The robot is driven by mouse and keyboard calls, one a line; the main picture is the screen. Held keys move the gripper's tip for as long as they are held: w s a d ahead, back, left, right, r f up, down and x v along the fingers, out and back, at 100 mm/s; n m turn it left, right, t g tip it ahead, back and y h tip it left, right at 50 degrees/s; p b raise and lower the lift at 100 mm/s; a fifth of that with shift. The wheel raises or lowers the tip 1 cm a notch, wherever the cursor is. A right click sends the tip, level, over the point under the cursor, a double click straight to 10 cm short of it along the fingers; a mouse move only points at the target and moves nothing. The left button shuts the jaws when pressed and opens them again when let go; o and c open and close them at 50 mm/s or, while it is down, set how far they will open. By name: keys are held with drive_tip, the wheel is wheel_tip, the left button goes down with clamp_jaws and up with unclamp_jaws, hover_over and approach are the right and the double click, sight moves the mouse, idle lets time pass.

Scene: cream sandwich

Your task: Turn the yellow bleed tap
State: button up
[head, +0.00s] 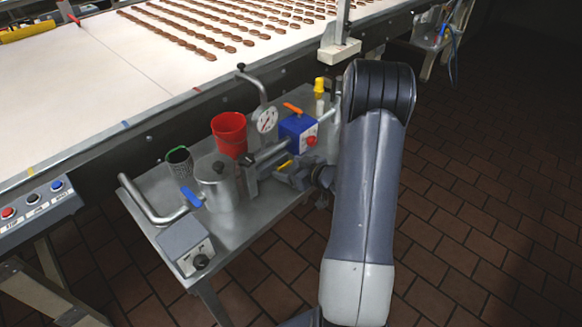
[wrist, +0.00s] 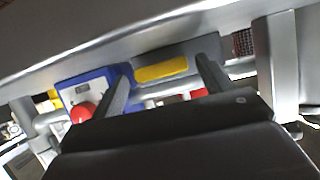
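The yellow bleed tap's handle (wrist: 161,70) is a short flat yellow bar on a grey pipe. In the wrist view it lies between my two fingertips, with a small gap at each end. In the head view a bit of the yellow handle (head: 285,165) shows just beyond my gripper (head: 284,175). My gripper (wrist: 163,64) is open, with one finger on each side of the handle. I cannot tell how deep the fingers reach around it. The tap's body is mostly hidden.
A blue box with a red knob (head: 298,129) stands behind the tap. A red cup (head: 229,134), a steel pot (head: 216,185), a gauge (head: 265,119) and a yellow-capped post (head: 319,86) crowd the metal cart (head: 262,198). The conveyor (head: 120,75) runs behind.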

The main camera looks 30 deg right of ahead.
drive_tip(key=shift+o, duration=0.5)
drive_tip(key=shift+s, duration=0.1)
drive_tip(key=shift+s+d+r, duration=0.15)
drive_tip(key=shift+s, duration=0.1)
drive_tip(key=v, duration=1)
drive_tip(key=shift+w, duration=0.1)
drive_tip(key=x, duration=1.1)
drive_tip(key=shift+n+b, duration=0.3)
drive_tip(key=shift+b, duration=0.35)
drive_tip(key=shift+v, duration=1.6)
